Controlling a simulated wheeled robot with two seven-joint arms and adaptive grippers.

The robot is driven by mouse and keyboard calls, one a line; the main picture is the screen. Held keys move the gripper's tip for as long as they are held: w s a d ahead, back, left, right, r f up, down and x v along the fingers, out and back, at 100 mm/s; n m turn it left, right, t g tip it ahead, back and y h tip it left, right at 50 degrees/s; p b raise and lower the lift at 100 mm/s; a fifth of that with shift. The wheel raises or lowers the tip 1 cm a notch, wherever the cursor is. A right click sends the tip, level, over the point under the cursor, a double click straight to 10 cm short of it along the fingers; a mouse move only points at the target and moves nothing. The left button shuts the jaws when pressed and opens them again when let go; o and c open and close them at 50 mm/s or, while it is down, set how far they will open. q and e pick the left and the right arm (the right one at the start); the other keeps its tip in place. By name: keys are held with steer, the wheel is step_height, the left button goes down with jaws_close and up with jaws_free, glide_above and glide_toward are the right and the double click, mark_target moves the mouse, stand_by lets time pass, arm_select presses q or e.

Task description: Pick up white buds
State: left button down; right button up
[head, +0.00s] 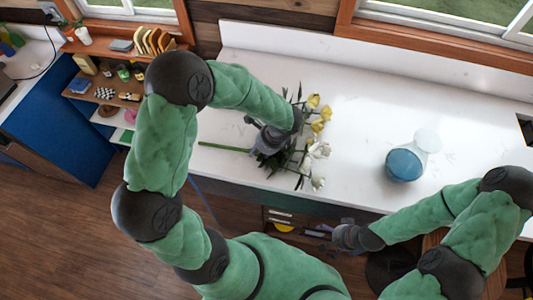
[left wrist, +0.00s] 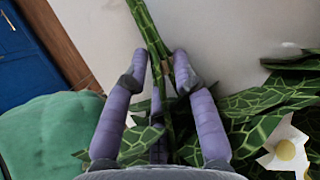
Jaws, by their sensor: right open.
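White buds (head: 318,150) and more white blooms lie on the white counter at the flower end of a bunch, beside yellow blooms (head: 318,118). My left gripper (head: 268,140) is low over the bunch, just left of the blooms. In the left wrist view its purple fingers (left wrist: 160,65) lie on both sides of a green patterned stem (left wrist: 148,25); whether they grip it is unclear. A white bloom (left wrist: 285,152) shows at lower right there, apart from the fingers. My right gripper (head: 345,236) is open and apart from the flowers, by the counter's front edge.
A round glass vase with blue contents (head: 405,163) stands on the counter to the right of the flowers. A wooden shelf (head: 110,85) with small items is at the left. The counter between flowers and vase is clear.

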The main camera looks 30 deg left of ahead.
arm_select(q)
steer(key=shift+r, duration=0.1)
stand_by(0.3)
steer(key=shift+r, duration=0.65)
steer(key=s+d+r, duration=0.7)
steer(key=s+r, duration=0.4)
steer(key=shift+s+d+r+p, duration=0.25)
steer(key=shift+s+d+p, duration=0.05)
steer(key=shift+s+p, duration=0.1)
